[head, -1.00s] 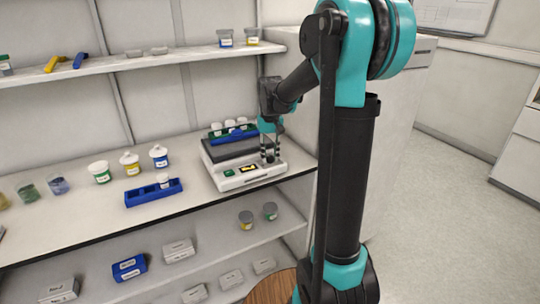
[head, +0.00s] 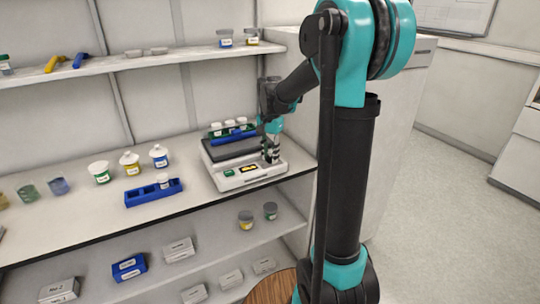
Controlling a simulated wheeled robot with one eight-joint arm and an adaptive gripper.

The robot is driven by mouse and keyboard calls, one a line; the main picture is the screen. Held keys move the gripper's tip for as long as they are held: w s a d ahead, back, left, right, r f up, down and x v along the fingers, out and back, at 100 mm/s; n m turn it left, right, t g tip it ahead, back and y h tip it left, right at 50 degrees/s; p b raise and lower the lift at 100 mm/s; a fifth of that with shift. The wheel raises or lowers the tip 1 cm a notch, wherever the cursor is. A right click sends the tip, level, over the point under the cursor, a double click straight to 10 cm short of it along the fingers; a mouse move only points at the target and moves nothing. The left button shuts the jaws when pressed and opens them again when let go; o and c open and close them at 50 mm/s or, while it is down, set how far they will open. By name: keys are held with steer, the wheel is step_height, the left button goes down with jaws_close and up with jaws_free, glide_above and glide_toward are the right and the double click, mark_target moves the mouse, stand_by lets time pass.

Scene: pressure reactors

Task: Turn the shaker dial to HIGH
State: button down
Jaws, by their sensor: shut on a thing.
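The shaker (head: 232,182) stands on the right part of the counter, a white box with a dark platform on top. Its front shows a green button (head: 229,173) and a small lit yellow display (head: 248,168), too small to read. My gripper (head: 270,158) points down at the right end of the front panel and is shut on the dial there. The dial is hidden by the fingers, so its setting cannot be seen.
A blue rack (head: 140,195) with one vial stands left of the shaker. Several jars (head: 101,172) stand farther left. A shelf (head: 140,66) runs above.

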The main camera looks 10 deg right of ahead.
mark_target(270, 157)
steer(key=shift+m, duration=0.5)
steer(key=c, duration=1.3)
jaws_free()
steer(key=shift+o, duration=0.2)
steer(key=shift+r, duration=4)
